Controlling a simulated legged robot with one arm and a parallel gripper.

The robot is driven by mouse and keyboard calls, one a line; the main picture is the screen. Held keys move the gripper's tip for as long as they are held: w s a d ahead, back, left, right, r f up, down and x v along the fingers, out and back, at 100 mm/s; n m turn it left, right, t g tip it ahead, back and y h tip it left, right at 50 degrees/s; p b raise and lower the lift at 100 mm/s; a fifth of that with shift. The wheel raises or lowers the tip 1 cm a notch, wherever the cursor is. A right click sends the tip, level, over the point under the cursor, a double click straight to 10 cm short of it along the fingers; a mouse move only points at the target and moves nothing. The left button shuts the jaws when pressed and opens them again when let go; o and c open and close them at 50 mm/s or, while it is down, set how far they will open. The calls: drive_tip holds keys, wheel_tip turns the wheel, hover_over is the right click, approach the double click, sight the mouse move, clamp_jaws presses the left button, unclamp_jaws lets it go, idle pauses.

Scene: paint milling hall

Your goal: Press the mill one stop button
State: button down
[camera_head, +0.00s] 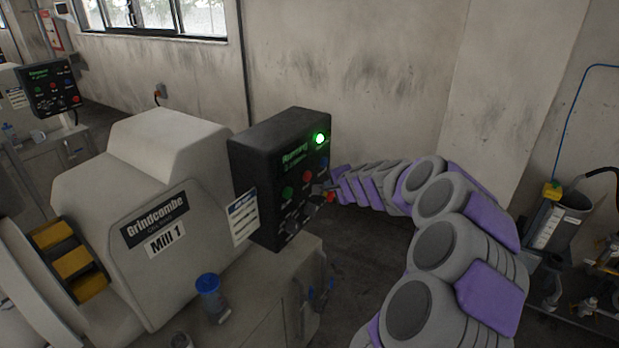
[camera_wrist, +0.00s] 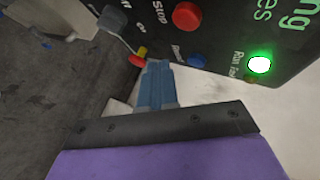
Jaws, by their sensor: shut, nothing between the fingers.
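The mill labelled Mill 1 (camera_head: 165,240) carries a dark control panel (camera_head: 262,165) with a green "Running" display. Its red button (camera_head: 308,177) sits between a green button (camera_head: 287,192) and a blue button (camera_head: 324,163). In the wrist view, the red button (camera_wrist: 186,15) is beside the word "Stop", above the blue button (camera_wrist: 196,60). My gripper (camera_head: 332,188) is at the panel's right edge. Its blue fingers (camera_wrist: 157,66) are shut and empty, below and left of the red button. I cannot tell whether the tips touch the panel.
A green lamp (camera_head: 320,138) is lit. A red and yellow part (camera_wrist: 138,56) is close beside my fingertips. A blue-lidded cup (camera_head: 208,290) stands in front of the panel. Another mill panel (camera_head: 50,90) is at far left. Hoses and fittings are at right.

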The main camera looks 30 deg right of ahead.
sight(307, 177)
drive_tip(key=shift+w+a+p, duration=0.25)
drive_tip(key=shift+w+a, duration=0.1)
drive_tip(key=shift+w, duration=0.5)
drive_tip(key=shift+w+a+p, duration=0.2)
drive_tip(key=shift+w+a, duration=0.15)
drive_tip(key=shift+w, duration=0.5)
drive_tip(key=shift+r, duration=0.1)
idle(0.7)
drive_tip(key=shift+w+a, duration=0.2)
drive_tip(key=shift+w, duration=0.15)
drive_tip(key=shift+w+a+p, duration=0.2)
drive_tip(key=shift+w+p, duration=0.2)
drive_tip(key=shift+p, duration=0.05)
idle(0.7)
drive_tip(key=shift+s, duration=0.1)
idle(0.3)
drive_tip(key=shift+s+d, duration=0.3)
drive_tip(key=shift+s, duration=0.4)
